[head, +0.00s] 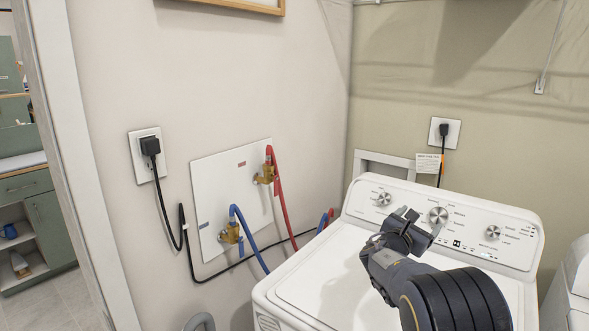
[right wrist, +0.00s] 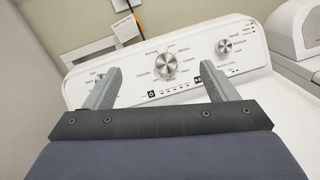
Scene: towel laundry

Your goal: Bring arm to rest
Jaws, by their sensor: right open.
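My right gripper (head: 421,226) is in front of the control panel of a white washing machine (head: 325,279), above its closed lid. In the right wrist view the two grey fingers of the gripper (right wrist: 160,88) stand wide apart with nothing between them. Behind them the control panel (right wrist: 190,45) shows, with a large round knob (right wrist: 170,66) seen between the fingers. Whether the fingers touch the panel cannot be told. My left gripper is not in the head view. No towel is in view.
A wall plate (head: 232,195) with brass valves, a red hose (head: 275,185) and a blue hose (head: 245,235) is left of the washer. A second white machine (head: 575,285) stands at the right edge. A doorway opens at the far left onto green cabinets (head: 50,228).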

